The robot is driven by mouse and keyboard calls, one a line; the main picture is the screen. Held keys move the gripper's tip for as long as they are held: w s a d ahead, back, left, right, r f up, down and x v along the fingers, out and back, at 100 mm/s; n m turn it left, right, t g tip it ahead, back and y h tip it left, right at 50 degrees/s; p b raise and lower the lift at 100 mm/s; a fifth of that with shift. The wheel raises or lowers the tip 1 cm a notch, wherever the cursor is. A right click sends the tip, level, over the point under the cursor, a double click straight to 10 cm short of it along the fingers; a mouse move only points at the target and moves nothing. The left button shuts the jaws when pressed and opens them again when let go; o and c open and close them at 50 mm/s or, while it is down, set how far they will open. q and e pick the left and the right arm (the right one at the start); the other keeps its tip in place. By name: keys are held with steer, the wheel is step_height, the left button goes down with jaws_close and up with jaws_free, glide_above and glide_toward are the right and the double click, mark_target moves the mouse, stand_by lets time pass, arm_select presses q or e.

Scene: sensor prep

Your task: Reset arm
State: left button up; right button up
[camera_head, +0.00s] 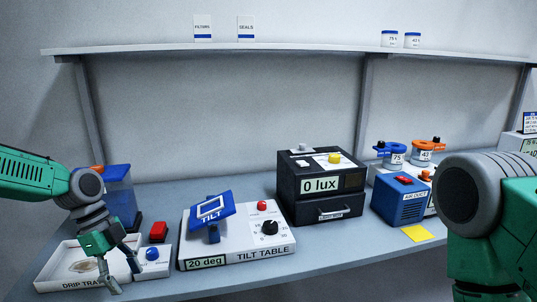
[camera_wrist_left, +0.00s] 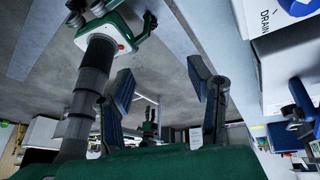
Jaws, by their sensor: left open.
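My left gripper (camera_head: 122,272) is green with blue finger pads and points down over the right front part of the drip tray (camera_head: 62,283), beside the small box with a blue button (camera_head: 152,255). Its fingers are apart with nothing between them. In the left wrist view the open fingers (camera_wrist_left: 160,88) also show empty, with grey floor and my own green arm parts beyond. My right arm (camera_head: 472,200) fills the right edge of the head view, and its gripper is out of the picture.
A tilt table (camera_head: 240,252) reading 20 deg stands right of my left gripper. Behind it are a black 0 lux box (camera_head: 320,205) and a blue air duct box (camera_head: 402,205). A blue container (camera_head: 119,190) stands behind the tray. A shelf (camera_head: 290,47) runs above.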

arm_select(q)
steer(key=s+d+f+n+b, duration=0.1)
steer(key=s+d+f+n, duration=0.4)
steer(key=s+f, duration=0.4)
steer(key=s+d+f+n+b, duration=0.2)
steer(key=s+d+f+n, duration=0.4)
steer(key=f, duration=0.5)
steer(key=s+a+f+n+t+y, duration=0.1)
steer(key=s+a+n, duration=0.3)
steer(key=s, duration=0.4)
steer(key=s+a+f+n+t+y+b, duration=0.1)
steer(key=s+a+f+n+y, duration=0.2)
steer(key=s, duration=0.5)
steer(key=shift+s+a+f+n+t+b, duration=0.3)
steer(key=shift+s+a+f+n, duration=0.15)
steer(key=shift+n, duration=0.25)
